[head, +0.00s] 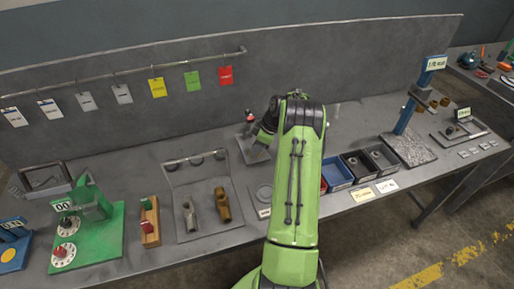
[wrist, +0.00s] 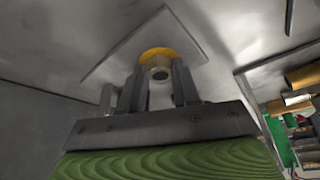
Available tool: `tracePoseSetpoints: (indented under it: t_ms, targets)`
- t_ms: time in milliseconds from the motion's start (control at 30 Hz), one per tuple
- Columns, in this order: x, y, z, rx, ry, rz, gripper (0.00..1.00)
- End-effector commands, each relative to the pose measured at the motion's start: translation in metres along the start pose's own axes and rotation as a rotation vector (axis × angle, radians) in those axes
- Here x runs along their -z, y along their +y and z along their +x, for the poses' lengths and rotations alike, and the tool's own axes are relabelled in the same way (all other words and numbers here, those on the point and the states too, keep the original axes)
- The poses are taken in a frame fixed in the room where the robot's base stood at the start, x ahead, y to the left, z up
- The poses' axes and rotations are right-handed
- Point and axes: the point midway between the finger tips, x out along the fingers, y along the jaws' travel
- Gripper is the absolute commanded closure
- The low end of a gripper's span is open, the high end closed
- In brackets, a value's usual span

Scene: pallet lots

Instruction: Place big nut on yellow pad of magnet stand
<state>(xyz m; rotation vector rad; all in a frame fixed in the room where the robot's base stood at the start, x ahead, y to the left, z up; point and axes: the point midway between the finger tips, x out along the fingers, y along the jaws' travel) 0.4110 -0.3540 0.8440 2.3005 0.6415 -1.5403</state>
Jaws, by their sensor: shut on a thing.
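In the wrist view, the grey plate of the magnet stand (wrist: 115,57) carries a round yellow pad (wrist: 152,52). My gripper (wrist: 159,78) points at this pad, its two fingers on either side of the big nut (wrist: 160,73). The nut is a small grey ring with a dark hole, shut between the fingers and in line with the pad. I cannot tell whether the nut touches the pad. In the head view, the stand's plate (head: 251,152) is at the back of the bench, partly behind my green arm. The gripper and nut are hidden there.
A grey tray with metal fittings (head: 207,222) and a green dial fixture (head: 98,243) stand left of my arm. Dark bins (head: 360,167) and a blue-post stand (head: 406,115) are to the right. Coloured tags hang from a rail (head: 130,73) behind.

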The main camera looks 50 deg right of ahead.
Motion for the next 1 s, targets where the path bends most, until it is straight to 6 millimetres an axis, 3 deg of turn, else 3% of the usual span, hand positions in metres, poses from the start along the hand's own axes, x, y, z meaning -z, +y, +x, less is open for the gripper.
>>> tracePoseSetpoints:
  t_ms: [200,233,367,667,767,1000]
  targets:
    - [-0.001,0.0,0.003,0.0,0.0,0.0,0.99]
    - [-0.001,0.0,0.002,0.0,0.0,0.0,0.64]
    - [-0.001,0.0,0.002,0.001,0.0,0.0,0.44]
    - [0.002,-0.001,-0.003,0.003,0.0,0.0,0.44]
    - [0.001,0.001,-0.022,-0.002,0.0,0.001,0.44]
    - [0.001,0.001,-0.089,-0.003,0.0,0.001,0.44]
